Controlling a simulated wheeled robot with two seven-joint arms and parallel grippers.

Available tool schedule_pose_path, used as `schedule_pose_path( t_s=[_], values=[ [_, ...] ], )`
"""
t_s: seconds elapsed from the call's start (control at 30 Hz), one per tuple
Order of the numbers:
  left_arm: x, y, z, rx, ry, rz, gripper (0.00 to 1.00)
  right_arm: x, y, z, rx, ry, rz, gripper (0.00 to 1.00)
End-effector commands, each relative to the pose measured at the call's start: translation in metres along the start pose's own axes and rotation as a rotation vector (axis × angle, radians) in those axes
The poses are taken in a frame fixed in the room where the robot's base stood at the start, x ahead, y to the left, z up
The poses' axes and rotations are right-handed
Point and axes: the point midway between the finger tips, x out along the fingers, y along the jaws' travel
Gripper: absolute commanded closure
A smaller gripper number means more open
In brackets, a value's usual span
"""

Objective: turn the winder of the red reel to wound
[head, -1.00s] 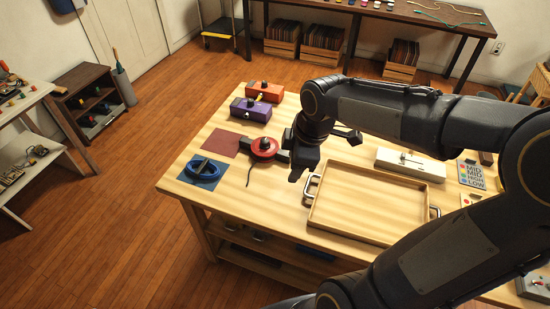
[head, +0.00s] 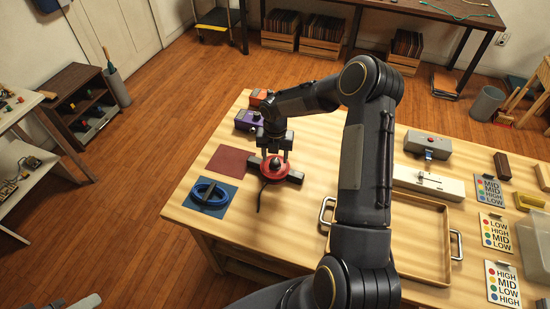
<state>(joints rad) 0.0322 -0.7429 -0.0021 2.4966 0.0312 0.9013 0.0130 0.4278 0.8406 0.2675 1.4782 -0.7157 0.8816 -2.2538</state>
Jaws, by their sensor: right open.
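The red reel (head: 277,177) sits on the wooden table, with a dark block on its right side and a dark cord trailing toward the front. Its dark winder (head: 274,163) is on top, partly hidden by my right gripper. My right gripper (head: 272,157) points down directly over the reel, with its open fingers at the winder. I cannot tell whether they touch it. My left gripper is not in view.
Purple (head: 246,121) and orange (head: 257,97) boxes stand behind. A wooden tray (head: 420,276) and label cards (head: 488,190) lie to the right.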

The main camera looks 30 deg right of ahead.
Motion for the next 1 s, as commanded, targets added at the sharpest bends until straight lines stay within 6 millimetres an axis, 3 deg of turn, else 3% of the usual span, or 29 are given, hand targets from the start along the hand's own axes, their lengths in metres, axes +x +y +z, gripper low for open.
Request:
schedule_pose_path(
  t_s=[0.2,0.5,0.83,1.0],
  values=[
    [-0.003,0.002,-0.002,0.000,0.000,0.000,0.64,0.020,0.000,0.000,0.001,0.000,0.000,0.48],
    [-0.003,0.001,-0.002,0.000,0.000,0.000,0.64,0.022,0.000,0.000,0.002,-0.001,0.000,0.50],
    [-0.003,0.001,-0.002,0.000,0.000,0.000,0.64,0.022,0.000,0.000,0.002,-0.001,0.001,0.93],
    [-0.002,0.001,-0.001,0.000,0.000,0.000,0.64,0.022,0.000,0.000,0.009,-0.001,0.001,0.93]
  ],
)
